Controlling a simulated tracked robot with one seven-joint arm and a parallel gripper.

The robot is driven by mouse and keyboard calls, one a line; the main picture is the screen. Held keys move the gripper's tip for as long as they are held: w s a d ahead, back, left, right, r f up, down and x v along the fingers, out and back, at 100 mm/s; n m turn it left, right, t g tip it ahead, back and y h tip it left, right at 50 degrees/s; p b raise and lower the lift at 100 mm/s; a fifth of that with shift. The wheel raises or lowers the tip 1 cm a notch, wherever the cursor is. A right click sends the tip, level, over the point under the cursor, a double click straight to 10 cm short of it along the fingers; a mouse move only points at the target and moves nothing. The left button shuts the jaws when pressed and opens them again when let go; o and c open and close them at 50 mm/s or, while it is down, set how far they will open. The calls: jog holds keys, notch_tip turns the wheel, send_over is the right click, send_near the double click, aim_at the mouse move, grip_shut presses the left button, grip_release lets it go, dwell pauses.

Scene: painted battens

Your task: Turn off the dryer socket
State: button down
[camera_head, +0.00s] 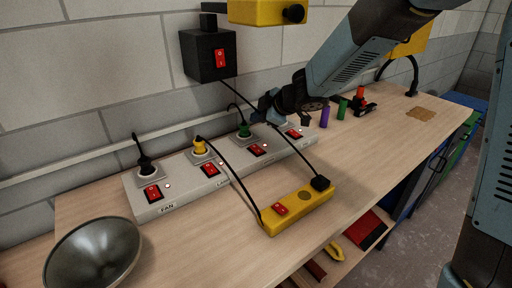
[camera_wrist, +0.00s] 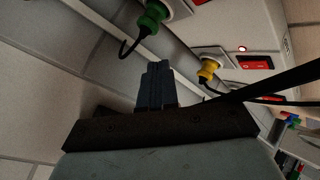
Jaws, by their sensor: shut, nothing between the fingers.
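A long grey power strip (camera_head: 180,190) lies along the wall on the workbench. It has several sockets, each with a red rocker switch and a small light. A black plug (camera_head: 145,165), a yellow plug (camera_head: 200,147) and a green plug (camera_head: 244,131) sit in it. The nearest label reads FAN; I cannot read a dryer label. The red switches include one by the green plug (camera_head: 259,150) and one at the far end (camera_head: 294,134). My gripper (camera_head: 266,107) is shut and empty, by the far end, hiding part of it. In the wrist view, its fingers (camera_wrist: 155,86) are together near the green plug (camera_wrist: 151,16).
A yellow extension block (camera_head: 300,205) with a red switch and black plug lies in front, its cable crossing the strip. A black switch box (camera_head: 210,56) hangs on the wall. A metal bowl (camera_head: 92,256) stands front left. Purple (camera_head: 324,116) and green cylinders stand to the right.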

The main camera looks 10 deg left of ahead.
aim_at(256, 148)
jog(key=shift+w+a+f, duration=0.1)
jog(key=shift+f, duration=1.2)
jog(key=shift+w+a+f, duration=0.15)
jog(key=shift+f, duration=1.15)
jog(key=shift+w+a+f, duration=0.1)
jog(key=shift+f, duration=1.2)
jog(key=shift+f, duration=0.7)
jog(key=shift+r, duration=0.2)
jog(key=shift+r, duration=0.55)
jog(key=shift+s+d+r, duration=0.1)
jog(key=shift+r, duration=1.15)
jog(key=shift+s+d+r, duration=0.1)
jog(key=shift+r, duration=1.15)
